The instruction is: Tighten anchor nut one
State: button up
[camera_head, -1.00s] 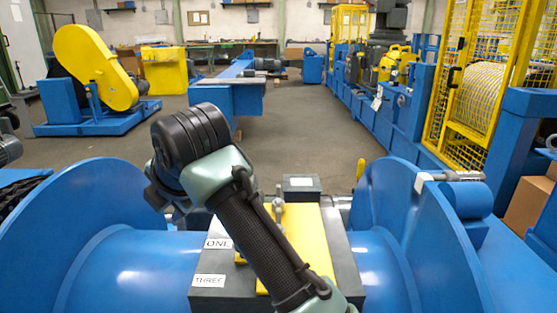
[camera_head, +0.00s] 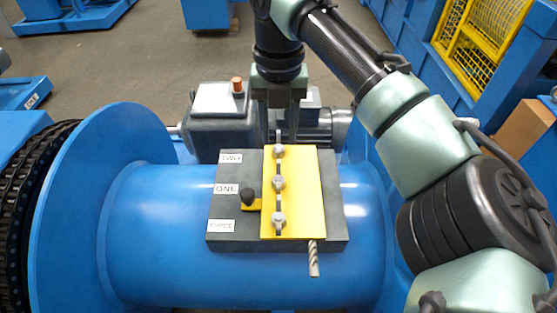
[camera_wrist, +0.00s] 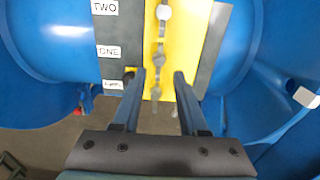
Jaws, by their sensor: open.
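A yellow plate (camera_head: 305,190) lies on a dark block (camera_head: 222,205) on the blue drum, carrying a row of three grey nuts. The middle nut (camera_head: 278,183) lines up roughly with the label ONE (camera_head: 226,188); it also shows in the wrist view (camera_wrist: 160,58). Another nut (camera_head: 278,151) is near label TWO (camera_head: 237,158), and one (camera_head: 278,219) near label THREE (camera_head: 232,226). My gripper (camera_head: 285,132) points down at the plate's far end. In the wrist view its fingers (camera_wrist: 158,75) are apart and empty, with the nut row showing between and beyond them.
A black knob on a yellow tab (camera_head: 248,198) sits left of the middle nut. A rope end (camera_head: 313,260) sticks out below the plate. A grey motor (camera_head: 222,120) stands behind the drum. A blue flange (camera_head: 95,200) rises at left. My arm fills the right side.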

aim_at(279, 166)
notch_tip(279, 166, down, 10)
jog(key=shift+r+b, duration=0.1)
jog(key=shift+b, duration=0.35)
grip_shut()
